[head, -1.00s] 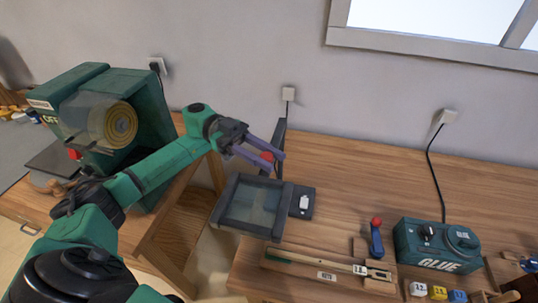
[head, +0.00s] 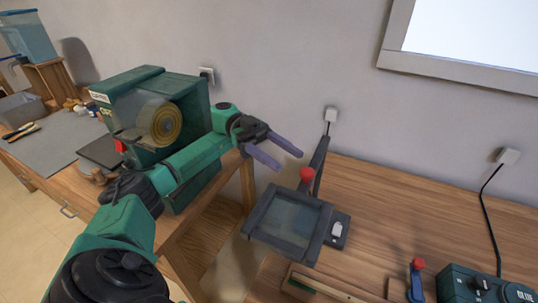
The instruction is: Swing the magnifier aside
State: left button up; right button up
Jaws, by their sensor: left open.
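The magnifier (head: 288,224) is a square dark frame around a clear pane, at the lower middle of the head view. A red knob (head: 307,175) stands at its far edge, beside a dark upright post (head: 320,163). My left gripper (head: 290,160) is open and empty. In the picture, its two purple fingers are just up and left of the red knob, with a visible gap between them and the knob. My right gripper is not in view.
A green machine (head: 150,85) with a round coil stands on the left bench. A blue lever (head: 416,283) with a red knob and a green glue box (head: 470,285) are at the lower right.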

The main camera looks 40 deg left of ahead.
pick_arm(q)
jog(key=b+v, duration=0.2)
jog(key=v, duration=0.3)
jog(key=shift+a, duration=0.3)
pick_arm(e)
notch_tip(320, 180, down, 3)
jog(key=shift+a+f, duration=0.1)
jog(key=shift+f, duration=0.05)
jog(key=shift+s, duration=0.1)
